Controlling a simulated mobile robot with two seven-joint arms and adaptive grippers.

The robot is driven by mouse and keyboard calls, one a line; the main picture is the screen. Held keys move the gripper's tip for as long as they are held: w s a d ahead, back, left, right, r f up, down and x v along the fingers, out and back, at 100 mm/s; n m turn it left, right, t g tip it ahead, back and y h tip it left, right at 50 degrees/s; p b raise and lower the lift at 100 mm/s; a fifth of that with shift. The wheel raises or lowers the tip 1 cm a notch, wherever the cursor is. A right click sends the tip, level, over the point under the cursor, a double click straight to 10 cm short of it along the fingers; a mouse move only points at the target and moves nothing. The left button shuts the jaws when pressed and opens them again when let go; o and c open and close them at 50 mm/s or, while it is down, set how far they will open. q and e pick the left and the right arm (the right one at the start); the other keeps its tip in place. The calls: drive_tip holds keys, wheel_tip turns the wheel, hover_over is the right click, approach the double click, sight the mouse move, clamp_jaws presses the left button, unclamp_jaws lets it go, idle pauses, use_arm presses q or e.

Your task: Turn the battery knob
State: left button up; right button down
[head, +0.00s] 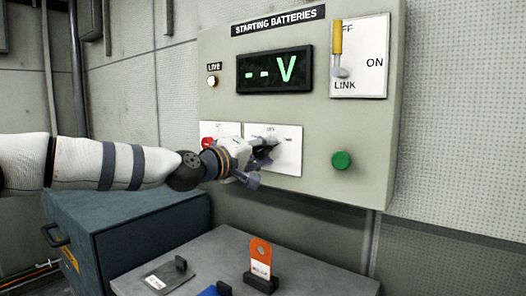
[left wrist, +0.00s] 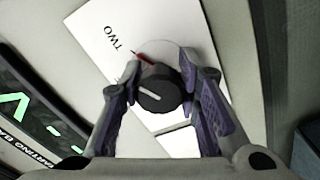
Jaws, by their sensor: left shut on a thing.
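A red mark shows beside the knob. My left gripper (left wrist: 160,88) has its two fingers on either side of the knob and is shut on it. In the head view my left gripper (head: 268,160) reaches in from the left to the white plate (head: 290,150) and hides the knob. My right gripper is not in view.
The panel (head: 225,110) carries a display (head: 275,69) reading "--V", a yellow-handled lever (head: 337,40), a green button (head: 341,160) and a red control (head: 207,142). Below stand a grey table (head: 325,280) with an orange tag (head: 261,257) and a blue cabinet (head: 130,225).

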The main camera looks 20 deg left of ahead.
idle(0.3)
use_arm(q)
drive_tip(key=o, duration=1.2)
drive_tip(key=v, duration=1.2)
